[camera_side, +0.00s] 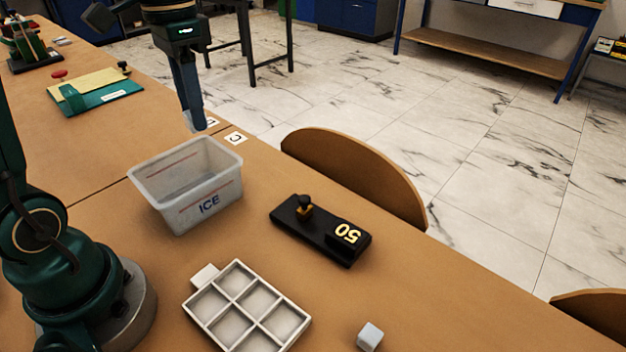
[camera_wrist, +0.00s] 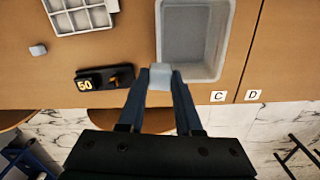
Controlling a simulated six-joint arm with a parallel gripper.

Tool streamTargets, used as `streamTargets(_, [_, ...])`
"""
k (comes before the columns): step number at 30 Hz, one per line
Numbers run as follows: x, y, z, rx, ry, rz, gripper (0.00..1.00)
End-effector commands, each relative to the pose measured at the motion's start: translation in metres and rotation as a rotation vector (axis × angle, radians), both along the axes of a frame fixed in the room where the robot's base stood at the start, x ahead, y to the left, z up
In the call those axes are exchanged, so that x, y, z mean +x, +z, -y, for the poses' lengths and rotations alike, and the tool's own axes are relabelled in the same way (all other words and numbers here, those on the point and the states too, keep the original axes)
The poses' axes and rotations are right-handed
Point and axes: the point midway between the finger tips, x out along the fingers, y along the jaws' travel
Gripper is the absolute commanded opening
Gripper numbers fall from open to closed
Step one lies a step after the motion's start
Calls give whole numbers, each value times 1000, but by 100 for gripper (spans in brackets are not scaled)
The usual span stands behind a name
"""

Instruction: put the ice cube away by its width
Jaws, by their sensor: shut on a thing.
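My gripper (camera_wrist: 160,80) is shut on a pale ice cube (camera_wrist: 160,72), held at the fingertips. In the side view my gripper (camera_side: 194,122) hangs beyond the ICE bin, near the table's edge, with the cube (camera_side: 187,117) partly hidden behind the fingers. The translucent ICE bin (camera_side: 222,190) stands open and looks empty; it also shows in the wrist view (camera_wrist: 229,40), where the cube overlaps its corner. The black gauge block (camera_side: 287,221) reads 50 and shows in the wrist view (camera_wrist: 122,75). Another pale cube (camera_side: 370,336) lies on the table, also in the wrist view (camera_wrist: 38,49).
A white six-compartment tray (camera_side: 233,306) lies near my base, its compartments empty. Label cards C (camera_side: 235,138) and D (camera_side: 212,122) lie by the table's edge. A chair back (camera_side: 355,170) stands against that edge. A green and yellow board (camera_side: 95,92) lies farther back.

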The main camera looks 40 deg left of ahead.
Motion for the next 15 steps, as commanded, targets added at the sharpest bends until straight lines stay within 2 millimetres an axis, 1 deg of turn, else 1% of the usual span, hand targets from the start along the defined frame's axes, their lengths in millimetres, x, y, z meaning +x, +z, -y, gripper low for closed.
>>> streamTargets(1, [-3,3,-12,1,24,4,0])
streamTargets(3, [-7,6,-25,3,50,8,0])
streamTargets(6, [-11,8,-38,6,99,13,0])
streamTargets(11, [-14,6,-46,7,137,16,0])
streamTargets(15, [-14,-7,-46,5,138,14,0])
